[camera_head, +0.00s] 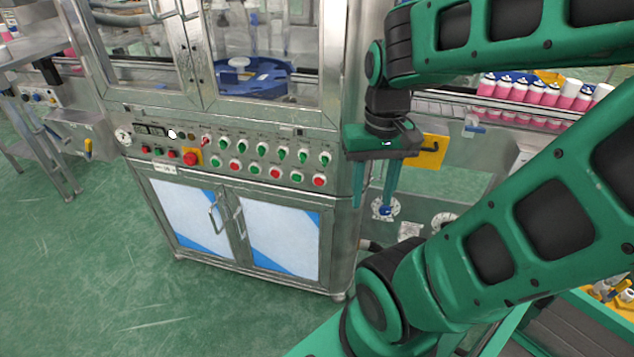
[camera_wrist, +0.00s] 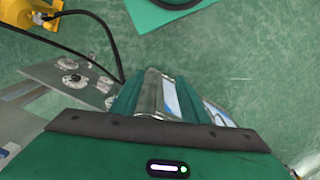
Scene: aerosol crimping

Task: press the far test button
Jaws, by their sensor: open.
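The machine's control panel (camera_head: 240,150) crosses the front of the steel cabinet in the head view. Its lower row alternates green and red round buttons, from a green button (camera_head: 215,162) to a red button (camera_head: 319,181) at the right end. A row of green-and-white knobs sits above them. No readable label shows which one is the far test button. My gripper (camera_head: 372,205) is open and empty, fingers pointing down, right of the panel in the picture and apart from it. In the wrist view, a steel cabinet part shows between the fingers (camera_wrist: 162,92); no panel button is clear there.
A red emergency stop (camera_head: 190,157) on yellow sits on the panel's left. Cabinet doors (camera_head: 240,215) are below, glass doors above. A conveyor with pink-and-white cans (camera_head: 530,93) runs at the right. A yellow box (camera_head: 428,151) is beside my gripper. Green floor is open at lower left.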

